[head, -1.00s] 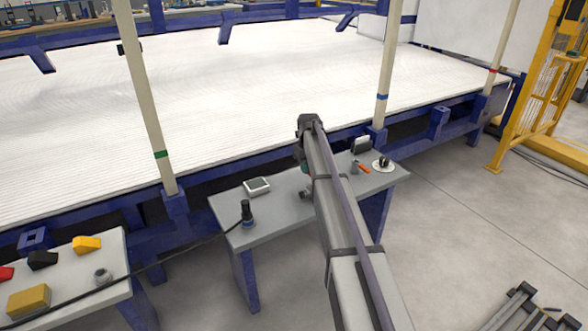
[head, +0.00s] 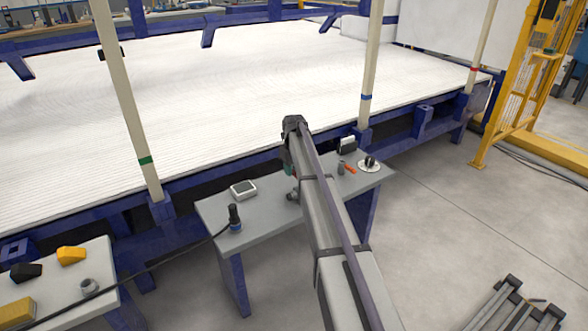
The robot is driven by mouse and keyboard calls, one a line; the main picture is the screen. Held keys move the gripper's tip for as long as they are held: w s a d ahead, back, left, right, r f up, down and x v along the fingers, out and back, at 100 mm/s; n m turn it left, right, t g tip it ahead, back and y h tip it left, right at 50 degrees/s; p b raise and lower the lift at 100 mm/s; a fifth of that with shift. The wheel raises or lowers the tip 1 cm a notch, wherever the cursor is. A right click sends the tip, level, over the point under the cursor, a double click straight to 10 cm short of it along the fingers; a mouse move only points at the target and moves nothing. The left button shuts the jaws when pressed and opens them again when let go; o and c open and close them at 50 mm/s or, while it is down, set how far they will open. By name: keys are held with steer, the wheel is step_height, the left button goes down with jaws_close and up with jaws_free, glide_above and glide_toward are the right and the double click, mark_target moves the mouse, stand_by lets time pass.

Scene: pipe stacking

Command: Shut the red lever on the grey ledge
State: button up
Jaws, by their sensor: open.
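The red lever (head: 349,168) is a small red-orange handle on a grey fitting (head: 341,167). It stands on the right part of the grey ledge (head: 258,225), and the handle points down and to the right from the fitting. My arm reaches up from the bottom of the head view and bends over the ledge, left of the lever. My gripper's fingers do not show; the arm's far end is hidden behind its own links. I cannot tell how far the gripper is from the lever.
A white-framed device (head: 243,189) and a black knob with a cable (head: 235,217) are on the ledge's left. A round white disc with a black knob (head: 369,164) is right of the lever. Posts rise behind the ledge. Another table (head: 95,262) is at lower left.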

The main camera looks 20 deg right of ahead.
step_height(320, 180, up, 10)
steer(key=p, duration=0.9)
steer(key=shift+r+p, duration=0.25)
steer(key=shift+p, duration=0.15)
